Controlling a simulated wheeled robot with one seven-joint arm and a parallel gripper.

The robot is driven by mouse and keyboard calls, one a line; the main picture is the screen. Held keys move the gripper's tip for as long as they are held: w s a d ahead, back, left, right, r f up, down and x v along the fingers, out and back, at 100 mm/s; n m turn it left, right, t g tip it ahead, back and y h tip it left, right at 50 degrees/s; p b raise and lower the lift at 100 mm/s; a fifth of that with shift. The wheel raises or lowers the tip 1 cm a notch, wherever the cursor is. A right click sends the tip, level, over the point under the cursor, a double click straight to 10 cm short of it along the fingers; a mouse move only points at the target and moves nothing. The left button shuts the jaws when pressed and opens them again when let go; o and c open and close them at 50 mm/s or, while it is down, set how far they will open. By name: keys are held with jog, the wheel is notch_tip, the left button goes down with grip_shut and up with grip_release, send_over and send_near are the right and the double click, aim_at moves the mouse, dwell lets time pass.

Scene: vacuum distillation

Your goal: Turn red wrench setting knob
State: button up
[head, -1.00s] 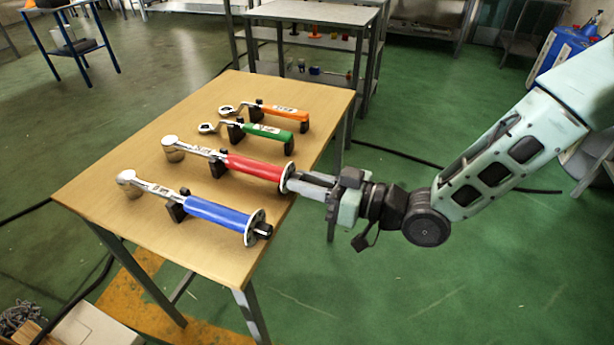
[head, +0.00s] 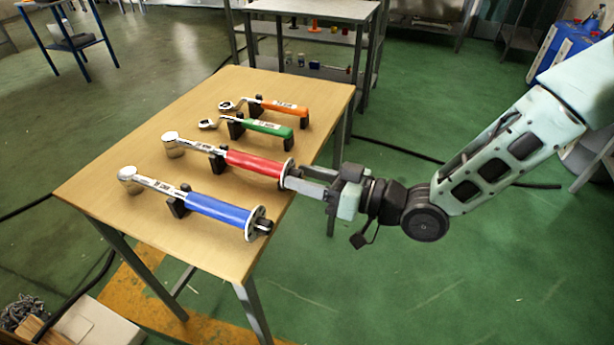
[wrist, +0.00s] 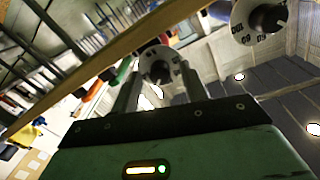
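The red wrench (head: 253,163) lies on the wooden table in a black holder, its handle end toward the right edge. Its setting knob is at that end, by a pale round dial (head: 288,170). In the wrist view the dark knob (wrist: 160,72) and its white dial (wrist: 157,55) show between my two fingers. My gripper (head: 300,184) is at the knob end, with its fingers pointing at the wrench. In the wrist view my gripper (wrist: 162,80) is open, its fingers apart on either side of the knob. I cannot tell whether they touch it.
The blue wrench (head: 217,208) lies in front; its numbered dial (wrist: 262,18) shows in the wrist view. The green wrench (head: 265,128) and orange wrench (head: 284,107) lie behind on the table (head: 120,230).

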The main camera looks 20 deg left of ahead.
dwell(0.3)
jog(key=s+d, duration=0.1)
jog(key=d, duration=1.6)
jog(key=shift+s+d+r, duration=0.2)
jog(key=shift+s, duration=0.15)
